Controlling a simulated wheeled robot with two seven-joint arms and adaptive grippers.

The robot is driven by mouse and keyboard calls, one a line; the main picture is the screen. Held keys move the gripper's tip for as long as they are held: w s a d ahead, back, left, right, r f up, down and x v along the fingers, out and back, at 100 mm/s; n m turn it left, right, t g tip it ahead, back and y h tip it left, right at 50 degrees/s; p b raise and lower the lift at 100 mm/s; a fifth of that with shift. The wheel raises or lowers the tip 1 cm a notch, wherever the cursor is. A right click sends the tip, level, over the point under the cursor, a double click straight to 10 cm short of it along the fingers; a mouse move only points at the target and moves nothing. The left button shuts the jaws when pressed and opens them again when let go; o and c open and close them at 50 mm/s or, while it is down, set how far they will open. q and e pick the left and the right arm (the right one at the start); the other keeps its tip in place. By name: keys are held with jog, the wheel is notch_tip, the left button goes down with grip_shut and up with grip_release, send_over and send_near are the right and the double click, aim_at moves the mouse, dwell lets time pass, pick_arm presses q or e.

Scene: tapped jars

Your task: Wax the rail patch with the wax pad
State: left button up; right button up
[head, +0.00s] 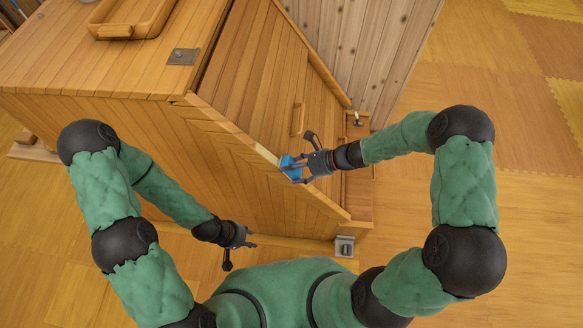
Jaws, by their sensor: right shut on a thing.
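The wax pad (288,163) is a blue block at the slanted top edge of the wooden cabinet's front rail (318,193). My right gripper (293,170) is shut on it, and its fingers hide part of the pad. The pad appears to be at or just over the rail; I cannot tell whether it touches. The rail patch (265,154) is a short pale strip on that edge, just up and left of the pad. My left gripper (251,240) hangs low in front of the cabinet, away from the rail, with nothing seen in it. Its fingers are too small to judge.
A wooden tray (130,32) and a grey metal plate (183,57) are on the cabinet's flat top. A wooden handle (297,119) stands up from the sloping lid. A small grey box (344,246) is at the cabinet's lower right corner. The floor at right is clear.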

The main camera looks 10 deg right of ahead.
aim_at(301, 174)
jog(key=shift+s+d+f+b, duration=0.15)
jog(key=shift+d+f+b, duration=0.25)
jog(key=shift+d+f, duration=0.25)
jog(key=shift+s+d+f+b, duration=0.15)
jog(key=shift+d+f+b, duration=0.25)
jog(key=shift+f, duration=0.4)
jog(key=shift+r, duration=0.1)
jog(key=shift+s+d+r+p, duration=0.1)
jog(key=shift+d+r+p, duration=0.35)
jog(key=shift+p, duration=0.1)
jog(key=shift+p+v, duration=1.4)
jog(key=shift+v, duration=0.95)
jog(key=shift+s+f, duration=0.1)
jog(key=p+v, duration=0.1)
jog(key=v, duration=0.2)
jog(key=shift+p, duration=0.4)
jog(key=shift+f, duration=0.1)
